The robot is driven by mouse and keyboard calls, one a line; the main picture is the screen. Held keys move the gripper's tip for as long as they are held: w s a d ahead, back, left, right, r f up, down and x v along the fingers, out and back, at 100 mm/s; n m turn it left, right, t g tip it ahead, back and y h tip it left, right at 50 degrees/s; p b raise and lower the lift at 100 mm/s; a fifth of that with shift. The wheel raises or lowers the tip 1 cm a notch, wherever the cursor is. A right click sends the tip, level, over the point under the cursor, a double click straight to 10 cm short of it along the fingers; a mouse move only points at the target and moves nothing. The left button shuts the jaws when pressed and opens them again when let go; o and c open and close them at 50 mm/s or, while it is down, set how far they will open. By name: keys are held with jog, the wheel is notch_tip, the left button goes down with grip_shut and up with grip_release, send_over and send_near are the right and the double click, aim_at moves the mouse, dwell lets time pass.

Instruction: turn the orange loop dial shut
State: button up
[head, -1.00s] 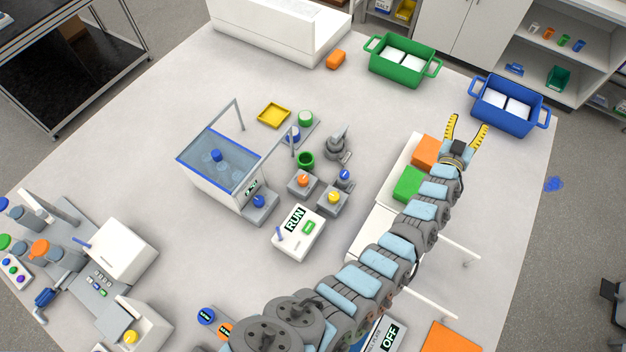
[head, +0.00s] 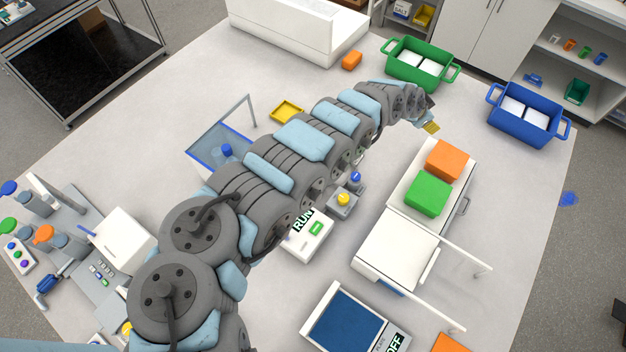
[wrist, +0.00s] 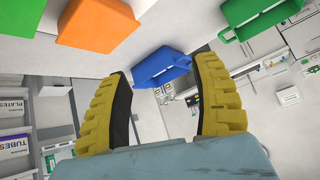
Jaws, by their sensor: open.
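The orange dial is not visible now. In the earlier head view an orange knob on a small grey box stood left of the yellow knob, and my arm now covers that spot. The yellow knob (head: 344,199) on its grey box still shows beside my arm. My gripper (head: 430,127) is in the air near the back right of the table, beyond the knobs. In the wrist view its yellow fingers (wrist: 160,85) are apart with nothing held between them.
An orange block (head: 446,160) and a green block (head: 428,195) sit on a white stand to the right. A green bin (head: 420,65) and a blue bin (head: 526,110) stand at the back. The RUN box (head: 316,229) is below my arm.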

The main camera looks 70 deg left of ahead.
jog(key=s+a+f+g+h, duration=0.1)
jog(key=s+a+f+g, duration=0.15)
jog(key=s, duration=0.85)
jog(key=s+a+f+g+b, duration=0.1)
jog(key=s+a+g, duration=0.15)
jog(key=s, duration=0.85)
jog(key=s+a+f+g+h, duration=0.1)
jog(key=s+f+g, duration=0.15)
jog(key=s, duration=0.85)
jog(key=shift+m+g, duration=0.4)
jog(key=shift+g, duration=0.05)
jog(key=shift+w+f, duration=0.15)
jog(key=shift+f, duration=5.35)
jog(key=shift+w+a+f, duration=0.1)
jog(key=shift+f, duration=2.55)
